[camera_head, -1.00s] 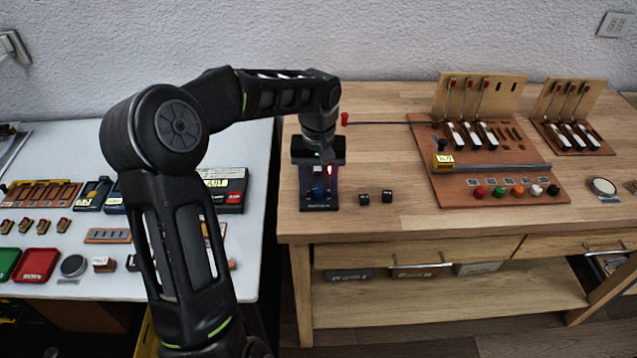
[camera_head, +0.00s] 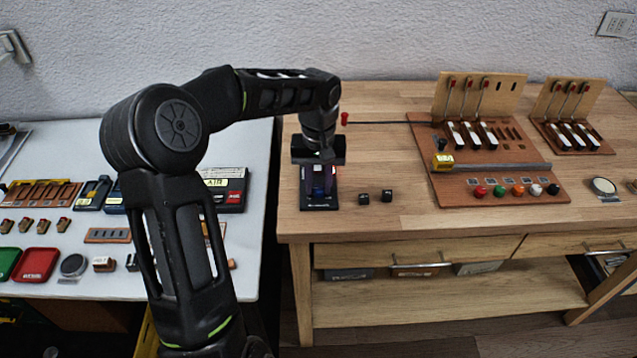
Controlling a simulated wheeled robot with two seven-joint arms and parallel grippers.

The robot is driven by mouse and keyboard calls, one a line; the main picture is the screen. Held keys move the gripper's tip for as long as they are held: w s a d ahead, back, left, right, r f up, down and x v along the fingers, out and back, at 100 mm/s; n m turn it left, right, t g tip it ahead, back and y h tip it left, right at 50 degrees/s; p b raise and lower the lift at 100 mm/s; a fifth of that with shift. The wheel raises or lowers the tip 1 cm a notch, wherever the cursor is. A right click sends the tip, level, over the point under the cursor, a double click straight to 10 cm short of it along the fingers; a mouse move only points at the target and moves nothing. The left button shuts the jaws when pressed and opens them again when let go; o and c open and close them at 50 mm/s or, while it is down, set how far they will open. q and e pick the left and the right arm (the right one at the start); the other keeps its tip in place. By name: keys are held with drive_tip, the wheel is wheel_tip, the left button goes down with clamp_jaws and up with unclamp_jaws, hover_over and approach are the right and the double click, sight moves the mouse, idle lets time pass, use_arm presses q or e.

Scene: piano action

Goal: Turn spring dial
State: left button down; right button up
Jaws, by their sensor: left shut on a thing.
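The small device with the spring dial has a black base (camera_head: 319,206) and stands near the left end of the wooden workbench. A blue part (camera_head: 318,191) shows low on it, partly covered; I take it for the dial. My left gripper (camera_head: 319,186) points down over the device, its dark fingers close together. It is shut on the blue part, though the contact itself is hard to see. The gripper hides most of the device's top and upright. My right gripper is not in view.
A rod with a red end (camera_head: 345,119) lies behind. A board with levers and coloured knobs (camera_head: 455,190) stands further right. A white table (camera_head: 100,276) with parts is on the left.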

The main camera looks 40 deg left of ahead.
sight(318, 188)
use_arm(q)
drive_tip(key=m, duration=0.2)
drive_tip(key=shift+m, duration=0.4)
drive_tip(key=c, duration=1.1)
unclamp_jaws()
drive_tip(key=shift+r, duration=3.95)
